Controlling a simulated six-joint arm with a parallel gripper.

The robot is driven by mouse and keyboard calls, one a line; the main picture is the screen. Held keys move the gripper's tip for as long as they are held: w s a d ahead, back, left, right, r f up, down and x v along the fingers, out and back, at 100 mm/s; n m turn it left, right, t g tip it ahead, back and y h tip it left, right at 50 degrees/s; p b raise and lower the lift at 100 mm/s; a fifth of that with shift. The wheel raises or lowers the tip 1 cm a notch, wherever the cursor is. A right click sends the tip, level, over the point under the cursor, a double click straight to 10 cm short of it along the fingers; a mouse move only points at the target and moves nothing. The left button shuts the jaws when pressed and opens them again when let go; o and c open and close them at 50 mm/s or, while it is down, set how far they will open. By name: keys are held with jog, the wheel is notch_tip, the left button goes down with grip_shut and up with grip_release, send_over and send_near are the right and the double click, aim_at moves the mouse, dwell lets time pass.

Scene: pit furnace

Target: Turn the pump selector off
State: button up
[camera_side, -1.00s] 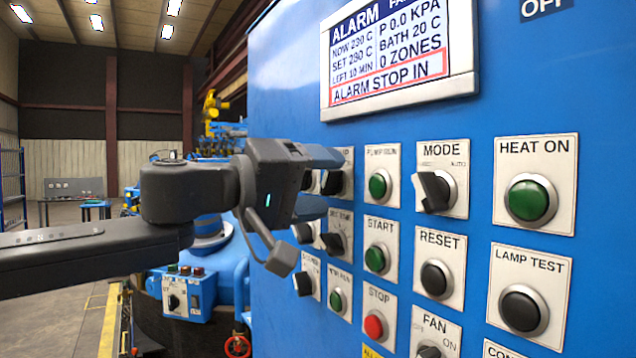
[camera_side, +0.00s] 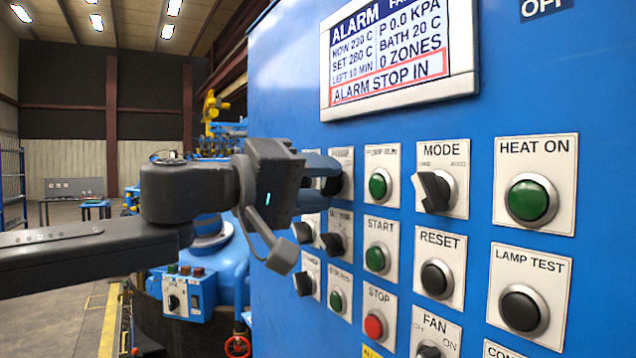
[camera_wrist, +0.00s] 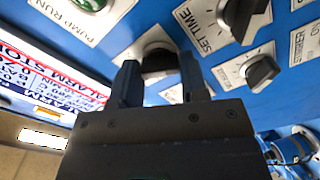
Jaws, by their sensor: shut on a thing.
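The pump selector (camera_wrist: 156,62) is a black knob on a white plate in the upper row of the blue panel, left of the green PUMP RUN button (camera_side: 380,186). Its small label is blurred in the side view. My gripper (camera_side: 328,177) reaches it from the left and is shut on the knob. In the wrist view, one dark finger lies on each side of the knob. The fingers and gripper body hide much of the knob and plate, so I cannot tell which position it points to.
Just below are the black SET TIME knob (camera_side: 332,242) and the green START button (camera_side: 377,259). The MODE selector (camera_side: 435,191) is further right. An alarm display (camera_side: 399,55) sits above. Open floor lies left of the panel.

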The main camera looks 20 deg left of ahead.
jog(key=n, duration=1.1)
dwell(0.3)
jog(key=shift+n, duration=0.4)
jog(key=o, duration=0.9)
jog(key=v, duration=1.4)
